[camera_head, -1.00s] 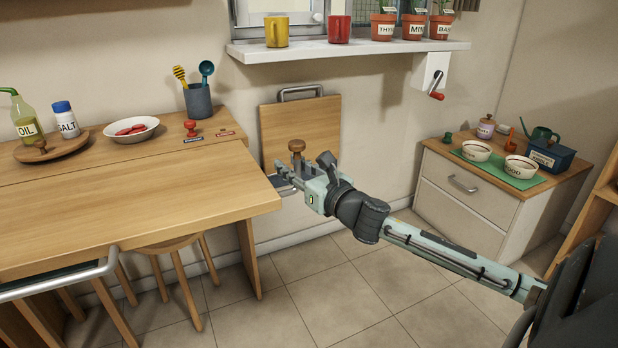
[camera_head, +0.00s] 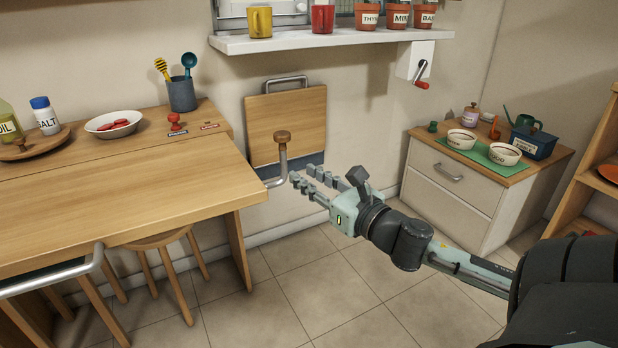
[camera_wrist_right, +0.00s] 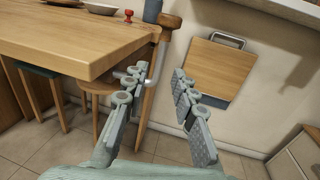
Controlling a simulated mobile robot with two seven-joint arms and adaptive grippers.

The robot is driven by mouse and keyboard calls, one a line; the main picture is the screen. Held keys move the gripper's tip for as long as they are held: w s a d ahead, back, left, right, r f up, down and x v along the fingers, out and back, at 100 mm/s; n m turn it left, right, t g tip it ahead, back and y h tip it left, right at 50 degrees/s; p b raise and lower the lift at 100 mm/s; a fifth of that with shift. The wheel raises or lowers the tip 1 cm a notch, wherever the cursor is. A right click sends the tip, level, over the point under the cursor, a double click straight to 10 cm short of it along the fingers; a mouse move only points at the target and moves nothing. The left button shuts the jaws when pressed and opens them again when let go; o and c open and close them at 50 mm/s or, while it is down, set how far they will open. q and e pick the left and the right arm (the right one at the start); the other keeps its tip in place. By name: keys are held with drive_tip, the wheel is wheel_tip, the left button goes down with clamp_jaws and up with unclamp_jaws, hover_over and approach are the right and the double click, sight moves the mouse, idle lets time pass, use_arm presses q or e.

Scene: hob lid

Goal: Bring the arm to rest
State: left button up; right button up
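My right gripper (camera_head: 306,179) is open and empty, with its fingers pointing left toward the table's right end. In the right wrist view its two fingers (camera_wrist_right: 153,88) stand well apart with nothing between their tips. A metal crank (camera_head: 283,162) with an upright wooden knob (camera_head: 282,136) sticks out from the table's right end. The crank is just beyond the fingertips, apart from them as far as I can see. My left gripper is out of view.
The wooden table (camera_head: 120,200) is at left, with stools (camera_head: 160,240) under it. A wooden board (camera_head: 285,125) with a metal handle is against the wall behind the crank. A drawer cabinet (camera_head: 455,190) with bowls stands at right. The floor (camera_head: 290,295) in front is clear.

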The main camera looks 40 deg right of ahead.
idle(0.3)
